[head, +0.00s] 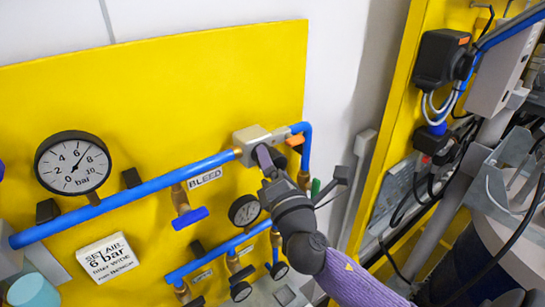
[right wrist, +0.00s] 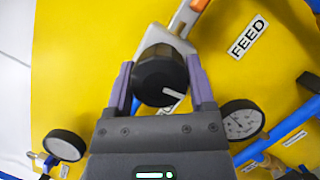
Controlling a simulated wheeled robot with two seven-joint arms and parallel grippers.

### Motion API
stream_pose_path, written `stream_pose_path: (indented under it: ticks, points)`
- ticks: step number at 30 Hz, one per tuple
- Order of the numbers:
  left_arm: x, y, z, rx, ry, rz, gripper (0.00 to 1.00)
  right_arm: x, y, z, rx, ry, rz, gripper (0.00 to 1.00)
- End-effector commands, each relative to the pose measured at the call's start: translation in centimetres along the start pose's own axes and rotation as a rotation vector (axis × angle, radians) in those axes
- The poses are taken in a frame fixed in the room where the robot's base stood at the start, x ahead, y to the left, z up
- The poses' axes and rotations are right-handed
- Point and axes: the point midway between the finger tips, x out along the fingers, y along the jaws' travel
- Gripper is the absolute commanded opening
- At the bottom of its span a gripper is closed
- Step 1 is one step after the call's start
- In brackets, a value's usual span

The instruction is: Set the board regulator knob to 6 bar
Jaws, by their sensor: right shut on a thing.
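The regulator knob (right wrist: 158,82) is black and round, with a white mark toward its lower right. My right gripper (right wrist: 160,88) is shut on it, one purple finger on each side. In the head view my right gripper (head: 275,160) reaches up to the regulator body (head: 252,140) on the yellow board (head: 180,80); the knob is mostly hidden there. The big bar gauge (head: 73,163) has its needle tilted up and right, seemingly between 6 and 8; the exact reading is too small to tell. A sign (head: 107,258) reads "SET AIR 6 bar". My left gripper is not in view.
A blue pipe (head: 130,195) crosses the board into the regulator. A BLEED valve with a blue handle (head: 190,217) hangs below it. A small gauge (head: 244,210) and lower valves sit close to my right arm. A yellow frame with cables (head: 440,70) stands to the right.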

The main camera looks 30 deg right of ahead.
Motion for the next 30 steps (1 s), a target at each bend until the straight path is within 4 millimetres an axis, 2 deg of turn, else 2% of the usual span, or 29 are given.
stream_pose_path:
  ticks: [9,25,26,29,30]
  points:
    - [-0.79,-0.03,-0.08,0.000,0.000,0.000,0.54,0.02,0.05,0.05,0.093,-0.001,-0.039,0.11]
    - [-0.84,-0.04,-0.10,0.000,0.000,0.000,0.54,0.01,0.00,0.02,0.108,-0.001,-0.045,0.11]
    - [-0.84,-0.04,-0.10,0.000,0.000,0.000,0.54,0.01,0.00,0.02,0.108,-0.001,-0.045,0.76]
    - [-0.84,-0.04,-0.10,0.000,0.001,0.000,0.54,0.01,0.00,0.02,0.108,-0.001,-0.045,0.97]
    - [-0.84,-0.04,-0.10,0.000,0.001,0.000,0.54,0.01,0.00,0.02,0.108,-0.001,-0.045,1.00]
